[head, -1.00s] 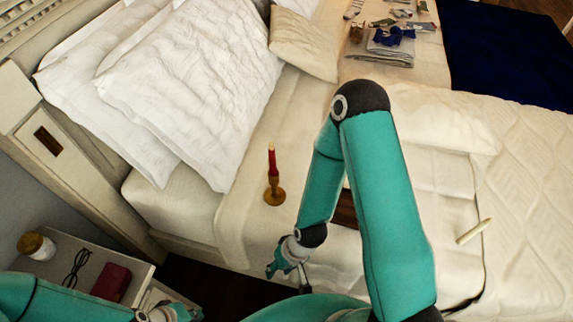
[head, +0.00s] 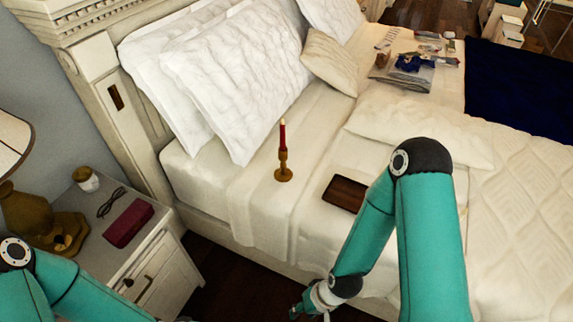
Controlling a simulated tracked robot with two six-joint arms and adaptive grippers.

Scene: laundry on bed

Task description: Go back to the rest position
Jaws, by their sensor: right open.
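My right gripper (head: 308,309) is open and empty at the bottom edge of the head view. It hangs over the dark floor just in front of the bed's side, and its fingertips are small and partly cut off by the frame. My right arm is bent, with its elbow high over the bed. My left arm comes in at the lower left, beside the nightstand. My left gripper is below the frame.
A red candle in a wooden holder (head: 284,165) and a brown tray (head: 345,194) stand on the bed (head: 262,205). The nightstand (head: 150,222) carries a dark red case (head: 128,223), glasses (head: 111,202), a jar (head: 86,179) and a lamp (head: 28,212). Folded cloth (head: 408,75) lies farther back.

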